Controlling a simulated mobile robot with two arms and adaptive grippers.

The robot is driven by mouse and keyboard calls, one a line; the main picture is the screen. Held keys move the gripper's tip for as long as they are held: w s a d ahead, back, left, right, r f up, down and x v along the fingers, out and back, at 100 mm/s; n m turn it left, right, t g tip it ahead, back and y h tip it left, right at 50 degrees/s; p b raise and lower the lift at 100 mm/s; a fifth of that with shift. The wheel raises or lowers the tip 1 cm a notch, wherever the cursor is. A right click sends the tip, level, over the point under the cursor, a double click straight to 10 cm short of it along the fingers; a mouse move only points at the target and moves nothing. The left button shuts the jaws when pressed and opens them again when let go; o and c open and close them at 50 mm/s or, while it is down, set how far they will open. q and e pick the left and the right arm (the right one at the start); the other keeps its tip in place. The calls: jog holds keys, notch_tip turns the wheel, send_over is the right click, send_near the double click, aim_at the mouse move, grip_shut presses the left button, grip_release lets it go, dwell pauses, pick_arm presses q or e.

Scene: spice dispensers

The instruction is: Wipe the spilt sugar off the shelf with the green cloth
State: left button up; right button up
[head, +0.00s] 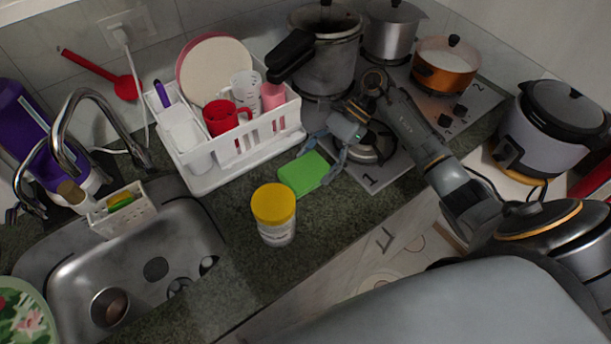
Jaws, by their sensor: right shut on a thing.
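The green cloth (303,174) is a small, flat, bright green block shape over the dark stone counter, just right of the dish rack. My right gripper (318,165) reaches in from the right, with its fingers at the far and right edges of the cloth, and is shut on it. I cannot tell whether the cloth touches the counter. I cannot make out any spilt sugar or a separate shelf in this view. My left gripper is not in view.
A yellow-lidded jar (275,213) stands just in front of the cloth. The white dish rack (215,175) with cups and a plate is behind left. The sink (150,250) is at left. The stove (385,175) with pots and a rice cooker (550,125) are at right.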

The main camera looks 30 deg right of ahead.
aim_at(303, 172)
jog(key=shift+r+p, duration=0.35)
jog(key=shift+r, duration=1.65)
